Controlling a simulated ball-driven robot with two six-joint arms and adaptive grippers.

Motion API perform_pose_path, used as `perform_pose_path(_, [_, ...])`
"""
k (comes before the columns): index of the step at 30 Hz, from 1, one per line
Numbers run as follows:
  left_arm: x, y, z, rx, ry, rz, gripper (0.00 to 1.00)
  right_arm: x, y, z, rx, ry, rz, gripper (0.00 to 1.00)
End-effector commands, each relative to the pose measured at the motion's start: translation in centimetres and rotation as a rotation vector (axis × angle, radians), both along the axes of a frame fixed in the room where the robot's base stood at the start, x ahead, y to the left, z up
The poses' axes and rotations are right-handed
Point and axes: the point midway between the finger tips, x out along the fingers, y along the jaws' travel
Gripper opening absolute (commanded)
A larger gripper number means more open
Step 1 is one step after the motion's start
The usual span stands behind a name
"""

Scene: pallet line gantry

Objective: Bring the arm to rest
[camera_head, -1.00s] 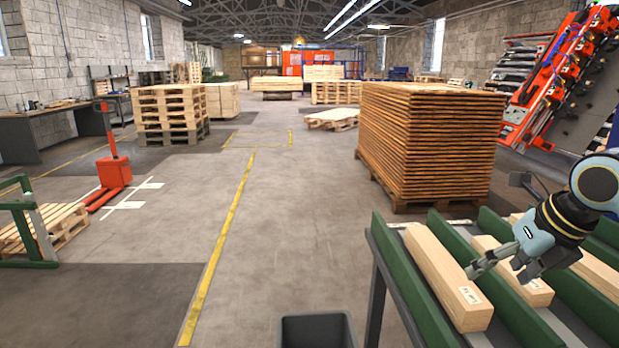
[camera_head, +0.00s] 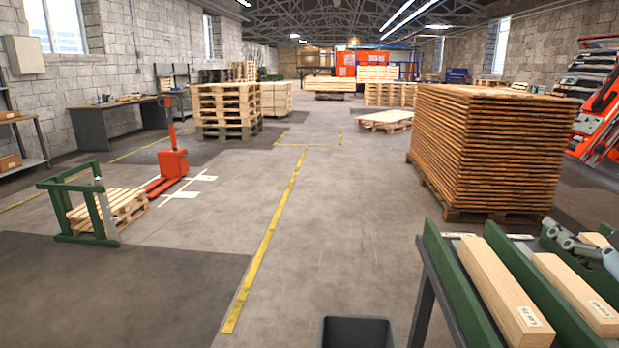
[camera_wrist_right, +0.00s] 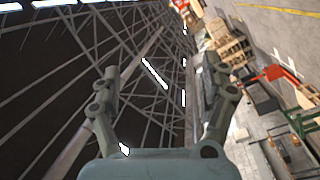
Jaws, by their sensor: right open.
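My right gripper (camera_head: 566,236) shows at the right edge of the head view, over the lumber rack; most of its arm is out of frame. In the right wrist view the right gripper (camera_wrist_right: 158,85) has its two fingers spread wide apart with nothing between them. That view looks past the fingers at roof trusses, with the hall floor turned sideways on the right. My left gripper is in neither view.
A rack with green dividers (camera_head: 452,290) holds pale beams (camera_head: 505,291) at the lower right. A grey bin (camera_head: 358,333) stands beside it. A tall stack of brown boards (camera_head: 490,150) stands behind. The floor left of the rack is open, with a red pallet jack (camera_head: 173,163) farther off.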

Motion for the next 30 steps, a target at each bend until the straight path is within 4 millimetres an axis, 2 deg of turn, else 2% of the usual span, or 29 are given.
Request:
perform_pose_path(1, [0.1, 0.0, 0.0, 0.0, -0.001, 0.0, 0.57, -1.8, -0.9, -3.1, 0.146, 0.106, -0.082, 0.79])
perform_pose_path(3, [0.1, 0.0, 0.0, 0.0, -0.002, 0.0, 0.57, -4.6, -1.3, -7.6, 0.331, 0.271, -0.178, 0.79])
perform_pose_path(7, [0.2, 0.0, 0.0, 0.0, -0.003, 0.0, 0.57, -9.4, 0.4, -13.4, 0.552, 0.528, -0.274, 0.79])
perform_pose_path(12, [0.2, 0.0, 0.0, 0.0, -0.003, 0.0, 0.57, -14.8, 3.7, -17.6, 0.725, 0.793, -0.323, 0.79])
perform_pose_path(18, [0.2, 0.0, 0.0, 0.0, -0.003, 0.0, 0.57, -20.7, 7.8, -19.9, 0.863, 1.065, -0.331, 0.79])
perform_pose_path(19, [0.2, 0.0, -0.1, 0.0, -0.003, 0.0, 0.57, -21.0, 8.1, -20.6, 0.872, 1.092, -0.333, 0.79])
perform_pose_path(26, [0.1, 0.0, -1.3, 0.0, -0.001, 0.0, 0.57, -19.5, 7.1, -29.9, 0.868, 1.108, -0.36, 0.79])
perform_pose_path(29, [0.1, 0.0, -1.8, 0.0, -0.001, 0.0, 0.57, -19.5, 6.7, -34.5, 0.87, 1.121, -0.373, 0.79])
perform_pose_path(30, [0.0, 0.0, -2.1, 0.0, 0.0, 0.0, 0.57, -19.6, 6.5, -36.5, 0.87, 1.127, -0.377, 0.79])
